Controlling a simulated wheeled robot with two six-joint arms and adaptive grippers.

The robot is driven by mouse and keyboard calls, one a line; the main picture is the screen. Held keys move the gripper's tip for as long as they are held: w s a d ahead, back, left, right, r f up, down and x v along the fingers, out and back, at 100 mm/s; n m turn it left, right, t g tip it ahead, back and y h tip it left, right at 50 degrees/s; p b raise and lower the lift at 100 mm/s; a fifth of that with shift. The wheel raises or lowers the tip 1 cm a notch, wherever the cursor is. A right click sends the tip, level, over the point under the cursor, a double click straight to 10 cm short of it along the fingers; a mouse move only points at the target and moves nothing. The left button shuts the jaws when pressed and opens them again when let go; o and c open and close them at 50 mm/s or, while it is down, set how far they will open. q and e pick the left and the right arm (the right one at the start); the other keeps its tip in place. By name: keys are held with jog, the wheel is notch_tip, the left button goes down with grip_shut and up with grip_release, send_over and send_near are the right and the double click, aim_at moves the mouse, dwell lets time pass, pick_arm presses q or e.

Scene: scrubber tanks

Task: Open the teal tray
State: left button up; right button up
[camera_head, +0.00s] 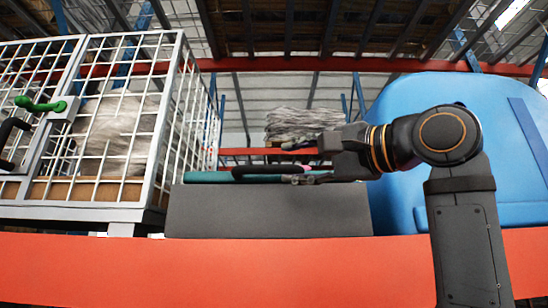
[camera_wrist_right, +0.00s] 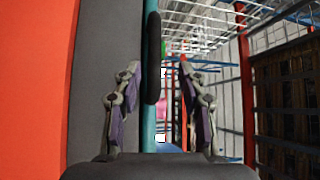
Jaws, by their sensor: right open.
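The teal tray (camera_head: 207,177) shows in the head view as a thin teal edge along the top of a dark grey box front. A black handle bar (camera_head: 262,170) lies along this edge. In the right wrist view the teal edge (camera_wrist_right: 150,125) and the black handle (camera_wrist_right: 153,58) run upright in the picture. My right gripper (camera_head: 302,178) is at the right part of the teal edge, close to the handle's right end. In the wrist view its open fingers (camera_wrist_right: 159,68) stand either side of the teal edge, with the handle's near end between or just beyond the tips. Contact cannot be told.
A white wire cage (camera_head: 180,100) with a green handle (camera_head: 40,104) stands at the left. A large blue tank (camera_head: 400,95) is at the right, behind my right arm. An orange beam (camera_head: 250,270) crosses the front. Wrapped goods (camera_head: 300,122) lie behind.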

aim_at(268, 169)
jog(key=x, duration=0.4)
jog(key=f+p+x, duration=0.1)
jog(key=x, duration=0.2)
jog(key=shift+s+a+r, duration=0.1)
jog(key=shift+s+a, duration=0.05)
jog(key=shift+a, duration=0.05)
jog(key=shift+w+a+p, duration=0.25)
jog(key=shift+w+p, duration=0.05)
jog(key=shift+w, duration=0.2)
jog(key=shift+s+d+r, duration=0.1)
jog(key=shift+s+d, duration=0.05)
jog(key=shift+d, duration=0.2)
jog(key=shift+a, duration=0.1)
jog(key=shift+c, duration=0.5)
jog(key=shift+a, duration=0.15)
jog(key=shift+c, duration=1.4)
jog(key=c, duration=0.4)
pick_arm(q)
jog(key=shift+w+a+r, duration=0.55)
jog(key=shift+w+a, duration=0.15)
jog(key=shift+w, duration=0.15)
jog(key=shift+w+a+r, duration=0.55)
jog(key=shift+w+a, duration=0.1)
jog(key=shift+w, duration=0.15)
pick_arm(e)
grip_shut()
